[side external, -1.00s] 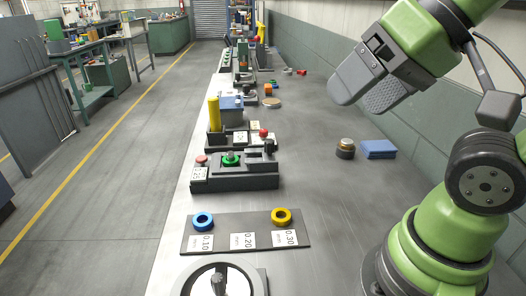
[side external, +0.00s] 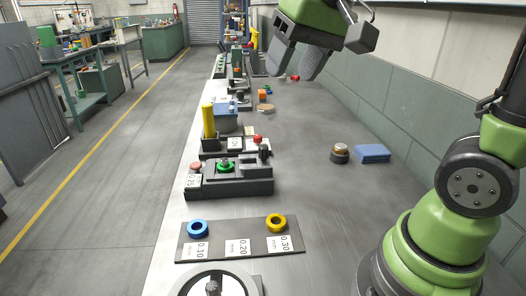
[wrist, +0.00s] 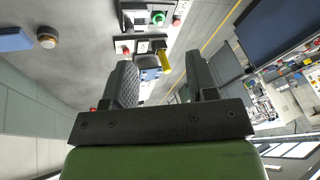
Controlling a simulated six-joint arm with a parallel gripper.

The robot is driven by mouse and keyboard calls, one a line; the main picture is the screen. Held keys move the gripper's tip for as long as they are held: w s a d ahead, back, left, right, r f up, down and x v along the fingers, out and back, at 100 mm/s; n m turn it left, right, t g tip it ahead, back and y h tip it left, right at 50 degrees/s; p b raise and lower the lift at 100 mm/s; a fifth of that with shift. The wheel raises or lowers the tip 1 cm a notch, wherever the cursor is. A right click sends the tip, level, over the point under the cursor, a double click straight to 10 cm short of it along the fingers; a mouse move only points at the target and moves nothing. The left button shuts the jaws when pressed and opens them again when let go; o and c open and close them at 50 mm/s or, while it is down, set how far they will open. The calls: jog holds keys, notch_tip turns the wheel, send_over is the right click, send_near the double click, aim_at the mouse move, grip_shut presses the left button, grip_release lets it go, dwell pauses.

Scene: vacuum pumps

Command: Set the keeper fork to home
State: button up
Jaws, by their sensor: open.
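My gripper (side external: 297,62) is open and empty, high above the far part of the bench; its two fingers also show in the wrist view (wrist: 160,78). I cannot tell for sure which part is the keeper fork. The red knob shows beyond the left finger in the wrist view (wrist: 126,50). The gripper touches none of these.
A dark plate (side external: 240,249) with labels holds a blue ring (side external: 198,228) and a yellow ring (side external: 276,223). A round gauge (side external: 212,283) stands in front. A brass-topped puck (side external: 340,153) and blue block (side external: 373,153) lie right. The bench between is clear.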

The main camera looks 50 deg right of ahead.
jog(key=w+d+f+g, duration=0.2)
jog(key=w+d+f, duration=0.3)
jog(key=w, duration=0.4)
jog(key=m+g, duration=0.1)
jog(key=g, duration=0.2)
send_over(264, 146)
jog(key=shift+h, duration=0.4)
notch_tip(264, 146, down, 10)
jog(key=shift+a+f, duration=0.1)
jog(key=shift+f, duration=0.15)
notch_tip(264, 146, down, 10)
jog(key=shift+r, duration=0.1)
